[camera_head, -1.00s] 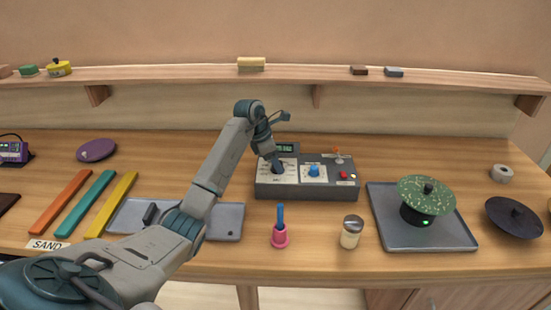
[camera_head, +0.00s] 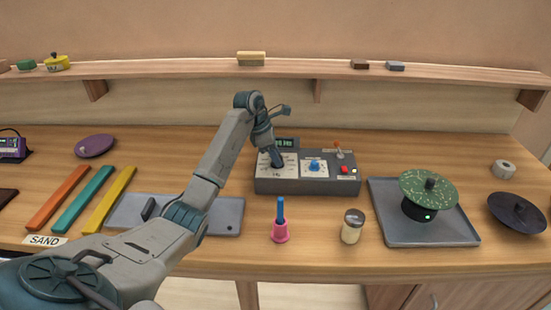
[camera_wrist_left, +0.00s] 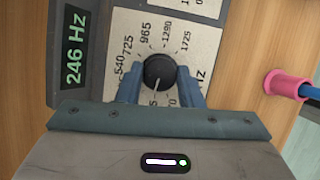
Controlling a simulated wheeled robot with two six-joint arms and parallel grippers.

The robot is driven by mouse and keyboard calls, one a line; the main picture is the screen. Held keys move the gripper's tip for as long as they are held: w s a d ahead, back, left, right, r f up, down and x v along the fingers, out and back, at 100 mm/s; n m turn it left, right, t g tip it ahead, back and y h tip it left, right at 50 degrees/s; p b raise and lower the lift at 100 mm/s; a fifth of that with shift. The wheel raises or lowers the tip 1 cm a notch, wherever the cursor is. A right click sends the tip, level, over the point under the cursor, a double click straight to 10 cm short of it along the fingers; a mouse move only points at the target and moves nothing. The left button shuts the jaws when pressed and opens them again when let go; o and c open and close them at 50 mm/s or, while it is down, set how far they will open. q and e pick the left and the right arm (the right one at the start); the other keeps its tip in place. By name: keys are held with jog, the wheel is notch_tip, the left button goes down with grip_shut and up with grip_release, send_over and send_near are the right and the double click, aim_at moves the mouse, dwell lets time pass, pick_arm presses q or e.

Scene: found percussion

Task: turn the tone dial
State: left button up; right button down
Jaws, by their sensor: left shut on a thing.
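The tone dial is a round black knob (camera_wrist_left: 159,72) with a white pointer line, on a pale plate printed with a ring of numbers. My left gripper (camera_head: 277,162) reaches down onto the left end of the grey control box (camera_head: 305,186). In the left wrist view its two blue fingers (camera_wrist_left: 160,92) are shut on the dial, one on each side. The lit display (camera_wrist_left: 75,48) beside the plate reads 246 Hz. My right gripper is in neither view.
On the box are a blue knob (camera_head: 314,165), a red button (camera_head: 345,170) and an orange-tipped lever (camera_head: 338,146). In front stand a pink holder with a blue handle (camera_head: 280,231) and a shaker jar (camera_head: 352,227). A tray (camera_head: 385,228) with a green disc (camera_head: 430,190) is to the right.

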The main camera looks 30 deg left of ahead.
pick_arm(q)
jog(key=shift+w+m+g+h+b, duration=0.1)
jog(key=shift+m+g+h+b, duration=0.25)
jog(key=shift+m+b, duration=0.65)
jog(key=shift+m+g+b, duration=0.25)
jog(key=shift+m+b, duration=0.1)
jog(key=shift+m, duration=0.75)
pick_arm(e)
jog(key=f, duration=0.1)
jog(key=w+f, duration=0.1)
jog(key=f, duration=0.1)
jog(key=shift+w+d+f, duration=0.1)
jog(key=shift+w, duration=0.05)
pick_arm(q)
jog(key=shift+r, duration=0.1)
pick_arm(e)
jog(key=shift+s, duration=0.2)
pick_arm(q)
jog(key=o, duration=1)
jog(key=shift+c, duration=0.2)
jog(key=shift+a, duration=0.1)
